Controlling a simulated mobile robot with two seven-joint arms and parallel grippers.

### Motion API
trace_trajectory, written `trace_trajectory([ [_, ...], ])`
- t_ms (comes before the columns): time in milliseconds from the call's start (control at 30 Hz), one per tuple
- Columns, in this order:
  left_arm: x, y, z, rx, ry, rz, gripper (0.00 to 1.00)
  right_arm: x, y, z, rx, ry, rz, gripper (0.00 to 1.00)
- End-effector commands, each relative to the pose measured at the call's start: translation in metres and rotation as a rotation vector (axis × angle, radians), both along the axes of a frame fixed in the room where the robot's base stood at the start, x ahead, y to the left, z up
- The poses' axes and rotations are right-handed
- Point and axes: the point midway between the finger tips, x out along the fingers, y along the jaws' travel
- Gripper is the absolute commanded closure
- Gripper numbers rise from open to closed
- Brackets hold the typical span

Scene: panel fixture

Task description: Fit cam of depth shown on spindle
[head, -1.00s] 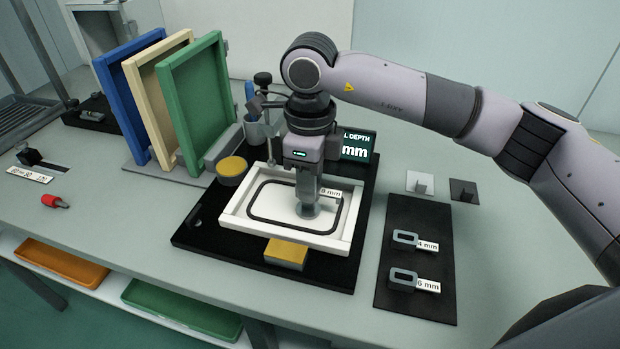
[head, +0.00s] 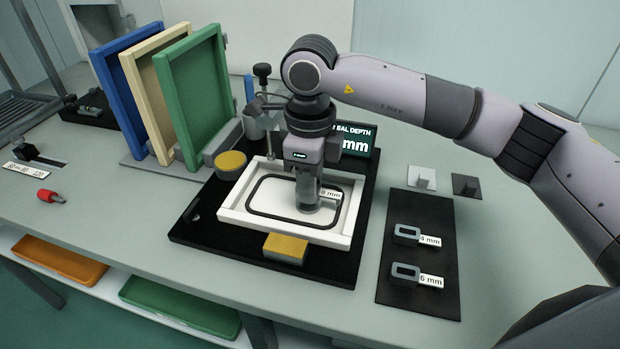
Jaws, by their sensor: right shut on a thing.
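My right gripper (head: 308,196) points down over the white framed panel (head: 240,218) with its black rounded seal loop. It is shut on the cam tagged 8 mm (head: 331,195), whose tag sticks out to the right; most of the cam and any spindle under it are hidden. I cannot tell whether the cam touches the panel. The 4 mm cam (head: 405,233) and the 6 mm cam (head: 405,272) lie on a black mat (head: 410,297) at the right. The seal depth display (head: 357,143) shows "mm"; its number is hidden by my arm. My left gripper is out of view.
The panel sits on a black base (head: 340,267) with a yellow block (head: 285,247) in front and a round yellow-topped part (head: 231,161) at the left. A post with a black knob (head: 262,70) stands close behind my gripper. Blue, cream and green frames (head: 199,95) stand at the left.

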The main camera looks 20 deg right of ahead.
Motion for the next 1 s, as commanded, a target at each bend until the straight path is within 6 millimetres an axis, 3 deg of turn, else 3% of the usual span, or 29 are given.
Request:
trace_trajectory([
  [533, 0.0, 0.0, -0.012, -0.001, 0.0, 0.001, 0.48, 0.0, 0.0, -0.015, 0.0, 0.0, 0.0, 1.0],
  [567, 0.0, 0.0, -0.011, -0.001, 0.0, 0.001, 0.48, 0.0, 0.0, -0.013, 0.0, 0.0, 0.0, 0.65],
  [600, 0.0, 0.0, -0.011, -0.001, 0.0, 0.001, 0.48, 0.0, 0.0, -0.013, 0.0, 0.0, 0.0, 0.52],
  [633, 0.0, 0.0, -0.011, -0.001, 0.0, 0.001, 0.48, 0.0, 0.0, -0.013, 0.0, 0.0, 0.0, 0.45],
  [1000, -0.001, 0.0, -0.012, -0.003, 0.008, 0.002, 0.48, 0.0, 0.0, -0.013, 0.0, 0.0, 0.0, 0.45],
])
